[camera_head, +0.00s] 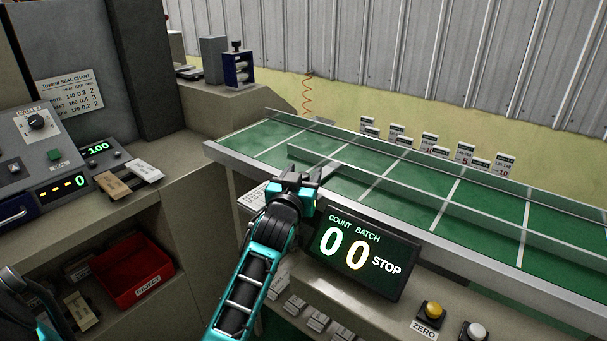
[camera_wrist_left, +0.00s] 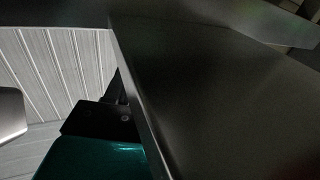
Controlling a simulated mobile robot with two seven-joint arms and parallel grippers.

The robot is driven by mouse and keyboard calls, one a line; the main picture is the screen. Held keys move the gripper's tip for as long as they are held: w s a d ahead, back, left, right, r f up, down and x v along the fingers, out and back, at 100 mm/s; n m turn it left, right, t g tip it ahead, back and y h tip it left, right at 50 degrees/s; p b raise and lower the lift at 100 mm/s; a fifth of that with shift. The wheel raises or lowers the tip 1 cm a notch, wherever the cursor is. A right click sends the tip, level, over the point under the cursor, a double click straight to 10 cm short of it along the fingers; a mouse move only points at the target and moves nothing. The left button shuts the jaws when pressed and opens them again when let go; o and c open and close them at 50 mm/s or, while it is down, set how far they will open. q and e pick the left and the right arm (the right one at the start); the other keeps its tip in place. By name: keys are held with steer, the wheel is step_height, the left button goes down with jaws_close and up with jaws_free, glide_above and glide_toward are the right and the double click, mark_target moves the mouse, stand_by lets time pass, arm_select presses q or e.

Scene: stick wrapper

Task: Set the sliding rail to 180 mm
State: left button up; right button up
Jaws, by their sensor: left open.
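The green-topped table (camera_head: 255,137) carries two long grey rails running lengthwise. The nearer rail (camera_head: 400,186) starts near my left gripper and runs off to the right; the farther rail (camera_head: 400,152) lies behind it. I cannot tell which one is the sliding rail, and I see no readable millimetre scale. My left gripper (camera_head: 318,175) is open, over the table's near edge, close to the left end of the nearer rail; contact cannot be told. In the left wrist view a dark flat surface (camera_wrist_left: 220,90) fills most of the picture. My right gripper is not in view.
A display (camera_head: 362,252) reading 00 and STOP stands just right of my left forearm. Yellow (camera_head: 432,309) and white (camera_head: 476,330) buttons sit at the front right. A red bin (camera_head: 132,272) and a control panel (camera_head: 40,150) are at left. Small labelled packs (camera_head: 430,143) stand behind the table.

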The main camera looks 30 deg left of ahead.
arm_select(q)
steer(key=shift+c, duration=0.4)
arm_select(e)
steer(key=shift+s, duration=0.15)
arm_select(q)
steer(key=shift+c, duration=0.7)
jaws_close()
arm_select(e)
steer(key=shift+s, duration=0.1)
